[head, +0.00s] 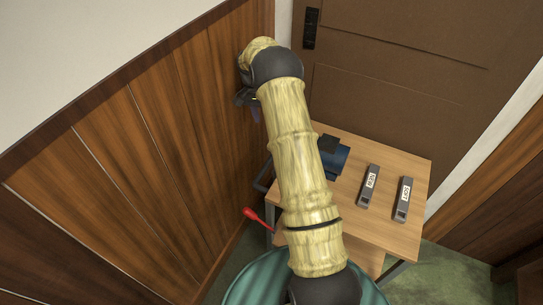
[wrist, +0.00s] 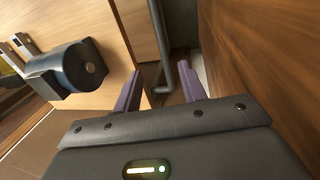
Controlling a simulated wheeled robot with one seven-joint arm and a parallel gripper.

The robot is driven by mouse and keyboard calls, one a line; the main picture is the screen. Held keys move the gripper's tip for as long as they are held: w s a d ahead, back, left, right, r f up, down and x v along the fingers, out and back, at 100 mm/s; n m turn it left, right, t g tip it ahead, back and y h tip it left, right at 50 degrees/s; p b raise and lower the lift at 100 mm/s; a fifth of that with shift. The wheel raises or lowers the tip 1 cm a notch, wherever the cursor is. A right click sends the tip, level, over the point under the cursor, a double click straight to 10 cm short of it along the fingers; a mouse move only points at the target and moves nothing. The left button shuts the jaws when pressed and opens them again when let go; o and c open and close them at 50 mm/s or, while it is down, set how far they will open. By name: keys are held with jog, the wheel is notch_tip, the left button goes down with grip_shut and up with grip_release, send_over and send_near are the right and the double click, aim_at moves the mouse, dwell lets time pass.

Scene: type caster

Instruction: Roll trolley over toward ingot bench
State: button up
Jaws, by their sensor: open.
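The trolley (head: 400,233) is a small wood-topped table with grey metal legs, standing by the panelled wall and partly hidden behind my arm. Its dark handle bar (head: 262,176) sticks out on the left, close to the wall. My gripper (head: 250,101) is up near the wall, beyond the handle in the head view. In the wrist view my gripper (wrist: 160,72) is open and empty. The handle bar (wrist: 163,50) shows between its purple fingers, apart from both; I cannot tell how far beyond the tips it is. I cannot identify an ingot bench.
On the trolley top lie a dark blue cylinder in a black holder (head: 335,160) and two grey labelled bars (head: 369,187), (head: 402,199). A red-knobbed lever (head: 250,214) sticks out at the left. A brown door (head: 400,90) stands behind. Green floor (head: 435,275) shows at right.

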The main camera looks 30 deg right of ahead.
jog(key=s+f, duration=0.1)
jog(key=f, duration=0.4)
jog(key=d+f, duration=0.1)
jog(key=f, duration=0.5)
jog(key=s+d+f+b, duration=0.1)
jog(key=f, duration=0.5)
jog(key=shift+s, duration=0.3)
grip_shut()
